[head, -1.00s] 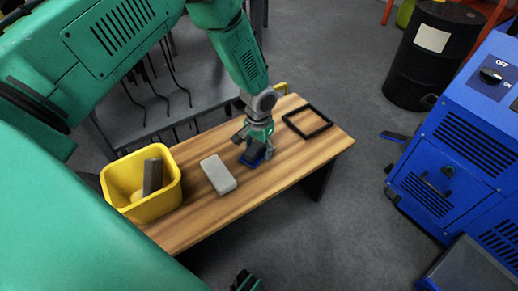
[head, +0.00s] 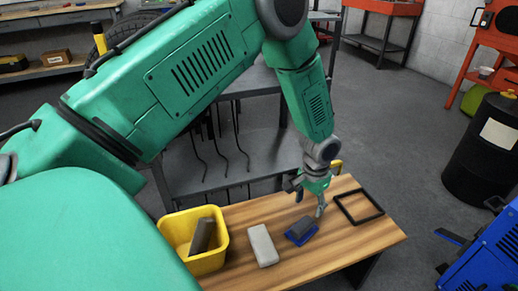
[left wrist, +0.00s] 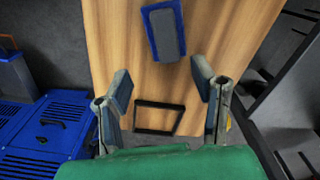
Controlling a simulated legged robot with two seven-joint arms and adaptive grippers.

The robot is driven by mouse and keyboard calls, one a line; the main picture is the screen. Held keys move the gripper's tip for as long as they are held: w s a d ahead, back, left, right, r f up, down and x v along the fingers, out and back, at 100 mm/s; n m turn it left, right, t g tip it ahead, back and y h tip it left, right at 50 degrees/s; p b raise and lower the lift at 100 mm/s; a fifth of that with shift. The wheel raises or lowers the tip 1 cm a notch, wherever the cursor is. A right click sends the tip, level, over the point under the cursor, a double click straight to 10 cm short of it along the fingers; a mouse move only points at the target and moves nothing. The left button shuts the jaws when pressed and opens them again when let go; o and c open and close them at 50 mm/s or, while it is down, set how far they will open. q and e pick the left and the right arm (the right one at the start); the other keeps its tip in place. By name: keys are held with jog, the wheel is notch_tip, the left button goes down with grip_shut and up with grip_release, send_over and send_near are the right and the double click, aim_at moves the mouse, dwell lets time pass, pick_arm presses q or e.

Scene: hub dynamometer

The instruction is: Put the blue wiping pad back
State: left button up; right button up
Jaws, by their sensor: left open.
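The blue wiping pad (head: 301,231), a blue base with a grey top, lies flat on the wooden table (head: 330,252). It also shows in the left wrist view (left wrist: 165,32). A thin black square frame (head: 376,213) lies on the table to the right of the pad, apart from it; the left wrist view shows the frame (left wrist: 158,133) empty. My left gripper (head: 309,203) is open and empty, just above and behind the pad. Its two fingers (left wrist: 162,85) are spread in the left wrist view, with the pad beyond them. My right gripper is not in view.
A grey block (head: 259,245) lies left of the pad. A yellow bin (head: 210,262) holding a dark grey block (head: 203,236) stands at the table's left end. A grey rack (head: 235,150) with hooks is behind. A black drum (head: 483,150) and blue machine (head: 490,255) stand right.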

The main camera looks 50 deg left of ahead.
pick_arm(q)
jog(key=shift+h, duration=0.5)
jog(key=s+d+f, duration=0.1)
jog(key=s+f, duration=0.1)
jog(key=s, duration=0.2)
jog(key=s+d+f, duration=0.2)
jog(key=s+f, duration=0.1)
jog(key=s, duration=0.1)
jog(key=s+d+f, duration=0.1)
jog(key=s+f, duration=0.1)
jog(key=s, duration=0.3)
jog(key=shift+s+d+f, duration=0.1)
jog(key=shift+d+f, duration=0.1)
jog(key=shift+f, duration=0.05)
jog(key=s, duration=0.3)
jog(key=s+f, duration=0.1)
jog(key=s, duration=0.6)
jog(key=shift+d+f, duration=0.2)
jog(key=shift+d, duration=0.05)
jog(key=s+a+r+y, duration=0.1)
jog(key=s, duration=0.5)
jog(key=shift+s+a+r+m+t, duration=0.2)
jog(key=shift+s+a+m+t, duration=0.1)
jog(key=shift+s+a, duration=0.1)
